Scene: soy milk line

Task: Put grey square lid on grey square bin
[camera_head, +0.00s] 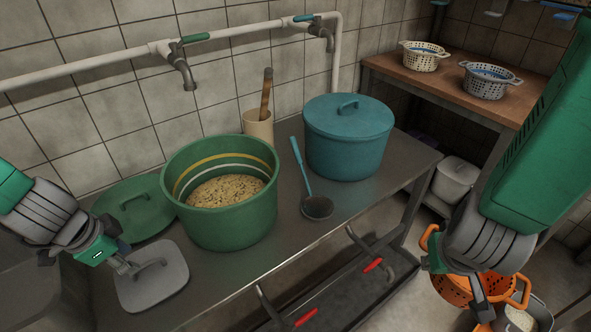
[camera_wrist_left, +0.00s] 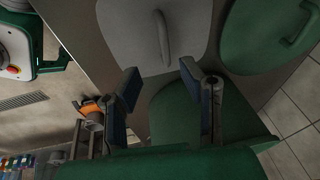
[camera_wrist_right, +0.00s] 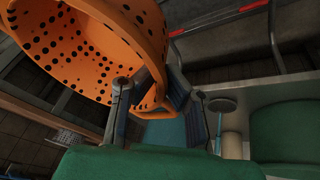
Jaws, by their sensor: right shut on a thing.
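The grey square lid (camera_head: 165,288) lies flat on the steel table's front left, its bar handle facing up. It also shows at the top of the left wrist view (camera_wrist_left: 135,45). My left gripper (camera_head: 122,266) is by the lid's left side; its fingers are apart, with the handle just ahead of them (camera_wrist_left: 162,85). A grey bin (camera_head: 545,318) with whitish contents is partly visible below the colander, cut by the frame edge.
A green tub (camera_head: 222,228) of mash and a green round lid (camera_head: 128,198) stand near the grey lid. A lidded teal pot (camera_head: 347,150) and a ladle (camera_head: 316,207) are further right. Two small baskets (camera_head: 425,57) sit on the back wooden-topped table.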

